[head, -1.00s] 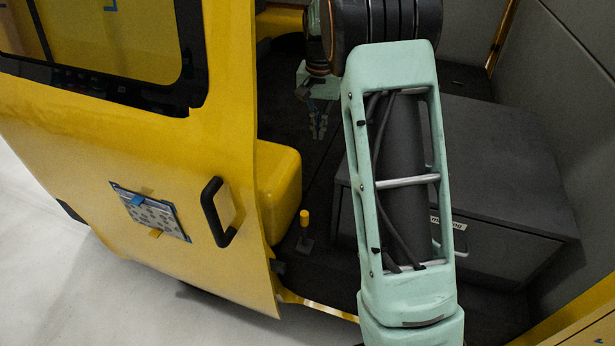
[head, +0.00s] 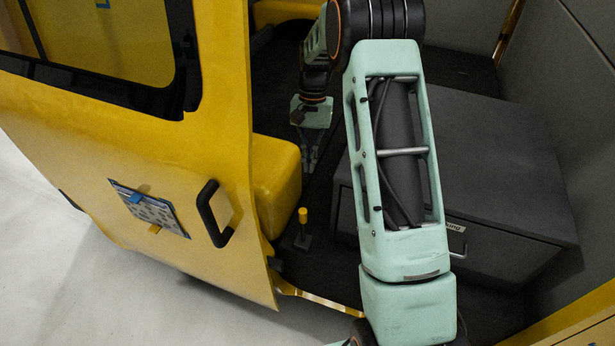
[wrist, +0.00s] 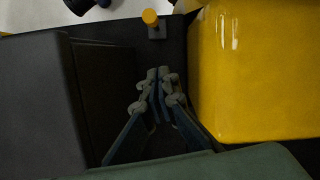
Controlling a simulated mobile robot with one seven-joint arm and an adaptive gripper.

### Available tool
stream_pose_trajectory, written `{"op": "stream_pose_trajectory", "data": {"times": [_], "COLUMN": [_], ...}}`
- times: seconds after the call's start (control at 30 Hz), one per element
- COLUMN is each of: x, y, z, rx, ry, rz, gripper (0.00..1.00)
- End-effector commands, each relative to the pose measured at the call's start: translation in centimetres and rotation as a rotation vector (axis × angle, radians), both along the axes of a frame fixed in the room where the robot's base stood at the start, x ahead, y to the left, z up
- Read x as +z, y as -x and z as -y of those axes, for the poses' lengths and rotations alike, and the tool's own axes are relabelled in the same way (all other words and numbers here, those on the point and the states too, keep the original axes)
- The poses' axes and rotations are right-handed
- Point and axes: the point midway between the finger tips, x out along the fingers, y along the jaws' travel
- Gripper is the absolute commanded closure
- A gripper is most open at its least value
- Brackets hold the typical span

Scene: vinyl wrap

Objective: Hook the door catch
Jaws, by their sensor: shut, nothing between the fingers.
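The yellow door (head: 110,190) stands at the left in the head view, with a black handle (head: 213,213) on its lower part. A small post with a yellow knob (head: 303,216) rises from the dark floor beside the door's edge; it may be the catch, but I cannot tell. The knob also shows at the top of the wrist view (wrist: 150,17). My gripper (head: 309,168) points down behind the post, beside the yellow seat block. In the wrist view my gripper (wrist: 158,75) is shut and empty, its tips below and apart from the knob.
A yellow block (head: 276,185) stands left of my gripper, and it fills the right of the wrist view (wrist: 255,70). A dark grey drawer box (head: 500,170) stands to the right. Between them is a narrow strip of dark floor.

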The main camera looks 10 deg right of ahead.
Motion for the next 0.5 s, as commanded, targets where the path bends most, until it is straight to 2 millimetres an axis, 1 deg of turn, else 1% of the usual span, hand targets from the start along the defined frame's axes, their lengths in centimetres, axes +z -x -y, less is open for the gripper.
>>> {"op": "stream_pose_trajectory", "data": {"times": [0.03, 0.17, 0.4, 0.5], "x": [-1.0, -3.6, -8.7, -8.3], "y": [0.4, 1.0, 2.2, 3.3], "z": [-0.1, -0.4, -0.9, -1.4], "rx": [0.0, 0.0, 0.0, 0.0], "ry": [-0.001, -0.001, -0.001, 0.0], "rz": [-0.006, -0.007, -0.006, -0.002], "gripper": [1.0, 1.0, 1.0, 1.0]}}
